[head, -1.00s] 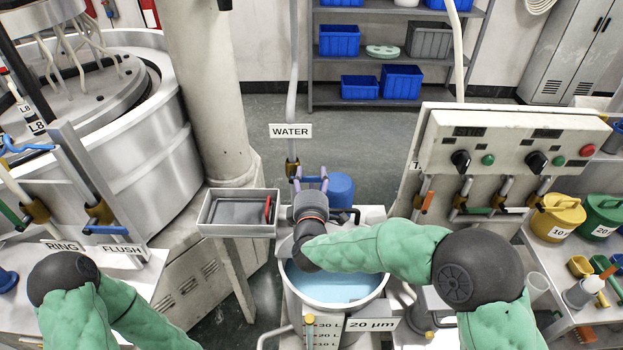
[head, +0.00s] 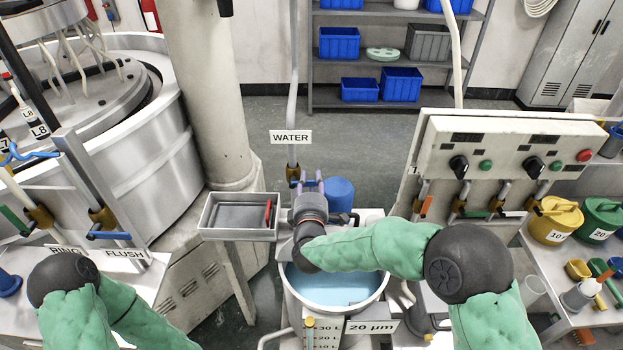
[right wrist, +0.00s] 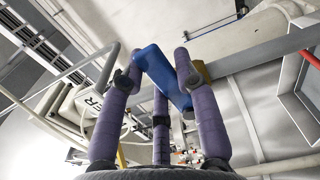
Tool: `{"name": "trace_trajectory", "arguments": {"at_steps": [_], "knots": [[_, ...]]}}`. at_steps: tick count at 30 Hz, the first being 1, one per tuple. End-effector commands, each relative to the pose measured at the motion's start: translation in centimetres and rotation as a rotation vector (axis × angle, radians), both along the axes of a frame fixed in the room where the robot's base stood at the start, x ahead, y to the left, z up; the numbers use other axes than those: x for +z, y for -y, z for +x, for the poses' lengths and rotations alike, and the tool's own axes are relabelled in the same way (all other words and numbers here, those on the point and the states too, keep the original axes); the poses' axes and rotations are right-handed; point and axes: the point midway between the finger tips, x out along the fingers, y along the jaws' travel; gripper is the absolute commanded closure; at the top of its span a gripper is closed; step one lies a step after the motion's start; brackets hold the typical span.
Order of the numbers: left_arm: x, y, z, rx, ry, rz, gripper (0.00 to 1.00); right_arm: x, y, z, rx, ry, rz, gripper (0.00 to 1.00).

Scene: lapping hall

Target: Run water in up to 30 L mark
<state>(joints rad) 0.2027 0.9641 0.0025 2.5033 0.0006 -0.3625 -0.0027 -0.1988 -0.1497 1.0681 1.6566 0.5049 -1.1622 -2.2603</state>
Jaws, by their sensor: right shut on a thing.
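The white tank (head: 285,290) stands at the lower middle with light blue water (head: 335,288) in it. Its front scale (head: 327,335) reads 30 L, 20 L and 10 L; I cannot tell the water's level against it. My right gripper (head: 308,184) is beyond the tank's far rim, at the valve on the WATER pipe. In the right wrist view its purple fingers (right wrist: 160,90) are shut on the blue valve handle (right wrist: 162,77). The gripper and forearm hide the water outlet. My left arm is at the lower left; its gripper is out of view.
A grey tray (head: 238,232) with a red-handled item stands left of the tank. The WATER sign (head: 291,136) hangs on the pipe. A control panel (head: 508,155) is at the right, beside a bench with yellow and green cans (head: 556,222). A blue container (head: 340,194) stands behind the tank.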

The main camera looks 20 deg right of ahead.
Motion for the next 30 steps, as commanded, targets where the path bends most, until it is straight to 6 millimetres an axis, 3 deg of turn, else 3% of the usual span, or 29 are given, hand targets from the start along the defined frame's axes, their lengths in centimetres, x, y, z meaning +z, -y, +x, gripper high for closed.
{"name": "trace_trajectory", "arguments": {"at_steps": [1,9,24,25,27,30], "knots": [[1.2,0.0,0.0,0.0,0.0,0.0,0.6,0.5,-0.1,0.0,0.002,-0.013,-0.026,1.0],[4.0,0.0,0.0,0.0,0.001,0.0,0.6,1.2,-0.3,0.1,0.001,-0.054,-0.172,1.0],[4.4,0.0,0.0,0.0,0.0,0.0,0.6,1.1,-0.4,0.1,0.001,-0.067,-0.225,1.0],[4.4,0.0,0.0,0.0,0.0,0.0,0.6,1.1,-0.4,0.1,0.001,-0.067,-0.225,0.6],[4.4,0.0,0.0,0.0,0.0,0.0,0.6,1.1,-0.4,0.1,0.001,-0.067,-0.224,0.43],[4.4,0.0,0.0,0.0,0.0,0.0,0.6,1.1,-0.4,0.1,0.001,-0.067,-0.224,0.43]]}}
